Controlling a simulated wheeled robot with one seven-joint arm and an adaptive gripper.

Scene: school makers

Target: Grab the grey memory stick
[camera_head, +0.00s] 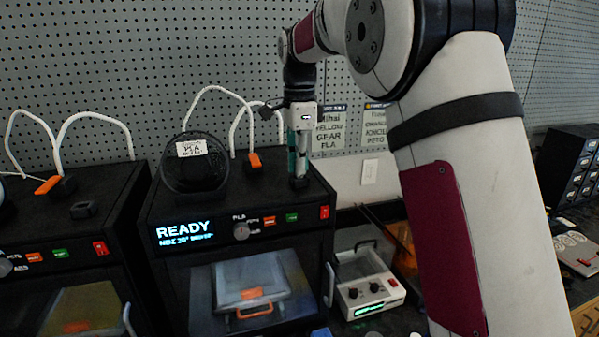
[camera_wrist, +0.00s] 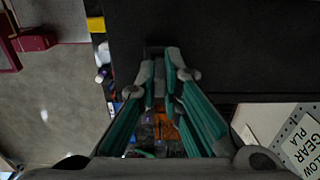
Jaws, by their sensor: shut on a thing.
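My gripper (camera_head: 298,172) points down over the top of the right-hand black 3D printer (camera_head: 240,210), near its front right corner. Its teal-sided fingers are closed together in the wrist view (camera_wrist: 160,75). A small dark grey piece, apparently the memory stick (camera_wrist: 154,49), shows between and just beyond the fingertips, against the black printer top. The fingers largely cover it, and its outline is hard to make out. In the head view it is too small and dark to tell apart from the fingertips.
A black filament spool (camera_head: 194,165) stands on the printer's top, left of my gripper. White tubes arch behind it. A pegboard wall (camera_head: 230,50) with paper labels is close behind. A small white control box (camera_head: 368,292) stands right of the printer.

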